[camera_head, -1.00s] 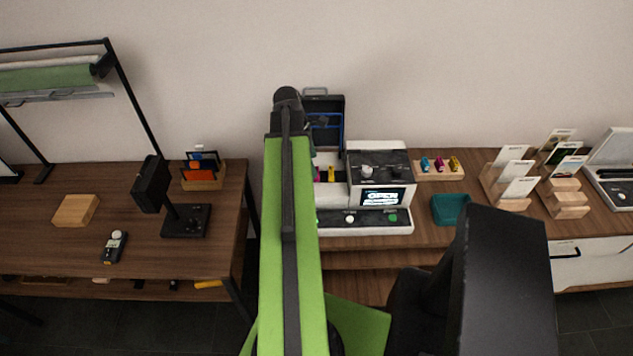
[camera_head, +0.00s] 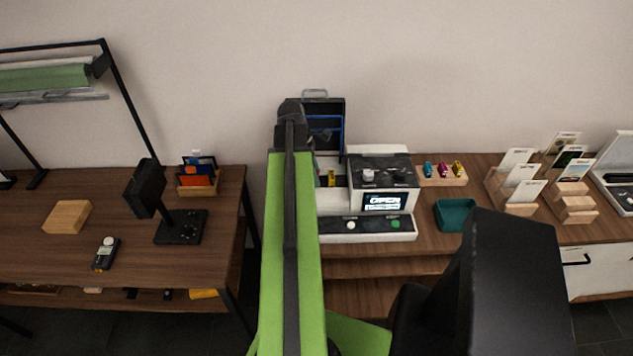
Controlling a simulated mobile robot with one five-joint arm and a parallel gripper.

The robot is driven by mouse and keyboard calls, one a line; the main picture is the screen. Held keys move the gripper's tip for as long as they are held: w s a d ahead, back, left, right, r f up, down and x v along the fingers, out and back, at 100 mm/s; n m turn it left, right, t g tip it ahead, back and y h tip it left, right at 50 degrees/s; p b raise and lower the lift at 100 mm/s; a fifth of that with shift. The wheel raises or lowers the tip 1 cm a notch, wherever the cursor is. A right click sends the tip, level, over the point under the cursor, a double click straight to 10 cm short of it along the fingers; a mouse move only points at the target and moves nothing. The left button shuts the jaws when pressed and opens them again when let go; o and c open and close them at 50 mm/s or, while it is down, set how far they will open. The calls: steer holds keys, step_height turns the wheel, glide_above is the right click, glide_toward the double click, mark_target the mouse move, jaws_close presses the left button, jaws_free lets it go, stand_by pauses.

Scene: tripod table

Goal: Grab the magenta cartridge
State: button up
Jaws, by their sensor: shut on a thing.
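The open white-and-black printer (camera_head: 367,229) stands on the middle table, partly hidden by my arm. A yellow cartridge (camera_head: 332,177) shows in its open bay; the magenta one that stood left of it is no longer visible there. My arm's dark wrist (camera_head: 290,110) is over the left part of the printer. My gripper is hidden behind the arm, so its jaws and anything in them cannot be seen. Another magenta cartridge (camera_head: 443,170) sits in a small wooden holder, between a blue cartridge (camera_head: 428,169) and a yellow cartridge (camera_head: 458,168).
The wooden holder (camera_head: 431,182) and a teal bin (camera_head: 455,214) are right of the printer. Wooden card stands (camera_head: 522,208) are farther right. The raised dark lid (camera_head: 329,106) is close to my wrist. The left table holds a black screen stand (camera_head: 181,228) and a wood block.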

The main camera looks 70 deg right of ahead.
steer(key=shift+c, duration=1.2)
steer(key=shift+r, duration=0.1)
steer(key=shift+r+p, duration=0.2)
steer(key=shift+p, duration=0.1)
steer(key=r+p, duration=0.2)
steer(key=s+r+p, duration=0.1)
steer(key=r+p, duration=0.2)
steer(key=shift+s+a, duration=0.1)
steer(key=shift+a, duration=0.1)
steer(key=s+a+r+p, duration=0.1)
steer(key=s+r+p, duration=0.4)
steer(key=s, duration=0.5)
steer(key=shift+s+a+r, duration=0.15)
steer(key=shift+a+r, duration=0.05)
steer(key=shift+r, duration=0.05)
steer(key=shift+s+p, duration=0.1)
steer(key=shift+p, duration=0.2)
